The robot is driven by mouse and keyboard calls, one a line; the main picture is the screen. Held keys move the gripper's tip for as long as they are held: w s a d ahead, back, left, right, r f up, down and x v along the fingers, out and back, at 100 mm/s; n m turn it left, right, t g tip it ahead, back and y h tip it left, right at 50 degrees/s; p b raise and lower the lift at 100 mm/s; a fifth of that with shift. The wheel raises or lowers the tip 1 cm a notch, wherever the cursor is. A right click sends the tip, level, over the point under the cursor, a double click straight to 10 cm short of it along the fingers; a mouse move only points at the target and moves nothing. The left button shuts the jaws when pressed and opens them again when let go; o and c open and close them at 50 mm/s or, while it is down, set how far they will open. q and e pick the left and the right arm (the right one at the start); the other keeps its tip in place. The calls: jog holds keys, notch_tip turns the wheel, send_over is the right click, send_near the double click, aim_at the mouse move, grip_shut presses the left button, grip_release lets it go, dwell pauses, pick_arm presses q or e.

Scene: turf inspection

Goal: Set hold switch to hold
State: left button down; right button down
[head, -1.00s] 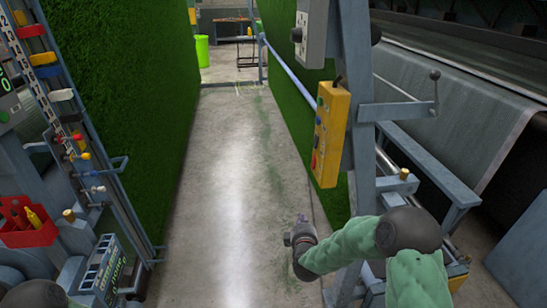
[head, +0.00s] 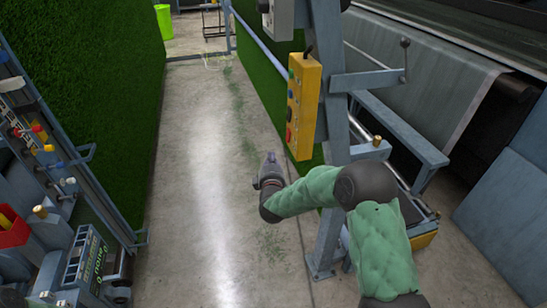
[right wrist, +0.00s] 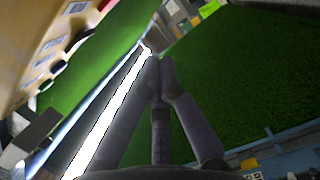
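A yellow control box (head: 312,108) with a row of switches and buttons on its left-facing side hangs on a grey post right of the aisle. Which control is the hold switch is too small to tell. The box also shows blurred, with pale labels and dark knobs, at the upper left of the right wrist view (right wrist: 45,40). My right gripper (head: 269,160) is below and left of the box, apart from it. Its fingers meet at their tips in the right wrist view (right wrist: 160,62), with nothing between them. My left gripper is not in view.
A grey box (head: 281,18) sits above the yellow one. A grey bracket (head: 370,79) juts right from the post. Green turf walls (head: 80,90) flank the concrete aisle (head: 200,200), which is clear. A rack with coloured levers (head: 45,150) stands at left.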

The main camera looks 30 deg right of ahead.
aim_at(288, 135)
jog(key=w+d, duration=0.6)
jog(key=d, duration=0.1)
jog(key=shift+d+f+b, duration=0.2)
jog(key=shift+f+b, duration=0.15)
jog(key=shift+s, duration=0.1)
